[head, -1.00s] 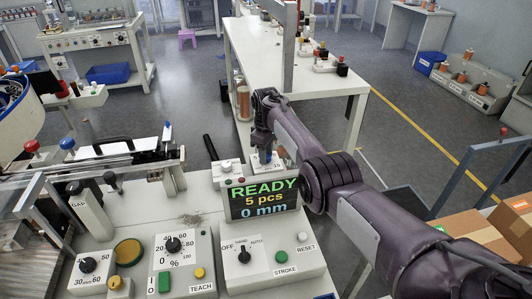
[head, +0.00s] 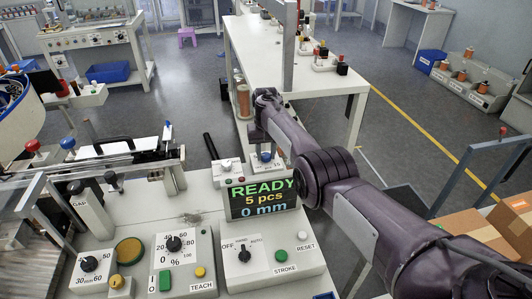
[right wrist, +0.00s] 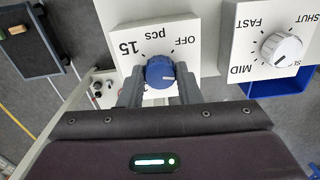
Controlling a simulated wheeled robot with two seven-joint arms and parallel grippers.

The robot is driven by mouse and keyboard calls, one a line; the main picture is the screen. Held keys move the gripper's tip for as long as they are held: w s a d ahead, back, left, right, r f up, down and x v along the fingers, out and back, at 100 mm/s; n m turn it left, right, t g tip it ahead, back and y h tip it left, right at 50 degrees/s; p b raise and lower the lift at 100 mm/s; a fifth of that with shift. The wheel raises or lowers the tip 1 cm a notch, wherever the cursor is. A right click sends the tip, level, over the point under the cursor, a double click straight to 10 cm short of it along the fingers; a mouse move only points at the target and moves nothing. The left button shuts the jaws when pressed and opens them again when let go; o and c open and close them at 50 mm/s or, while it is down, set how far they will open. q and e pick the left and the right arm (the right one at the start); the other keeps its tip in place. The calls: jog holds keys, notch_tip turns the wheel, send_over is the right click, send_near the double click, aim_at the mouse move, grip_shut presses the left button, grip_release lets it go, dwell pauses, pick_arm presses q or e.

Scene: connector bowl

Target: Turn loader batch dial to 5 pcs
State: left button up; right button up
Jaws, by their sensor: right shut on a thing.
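The batch dial is a blue knob (right wrist: 160,70) on a white panel (right wrist: 132,34) marked "OFF", "pcs" and "15", upside down in the right wrist view. It also shows in the head view as a small blue knob (head: 266,156) behind the display. My right gripper (right wrist: 160,82) is shut on the knob, one dark finger on each side. A light mark shows on the knob, pointing toward the right in the wrist view. The display (head: 262,198) reads "READY", "5 pcs" and "0 mm". My left gripper is not in view.
A white speed knob (right wrist: 282,49) on its own panel sits close beside the batch dial. A white table (head: 330,65) stands behind.

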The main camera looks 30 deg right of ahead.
aim_at(266, 155)
jog(key=m+b, duration=0.1)
jog(key=m, duration=0.5)
jog(key=shift+r, duration=0.1)
jog(key=shift+m, duration=0.3)
dwell(0.3)
jog(key=o, duration=1)
jog(key=shift+c, duration=0.2)
jog(key=shift+r+p, duration=0.3)
jog(key=shift+r, duration=3.55)
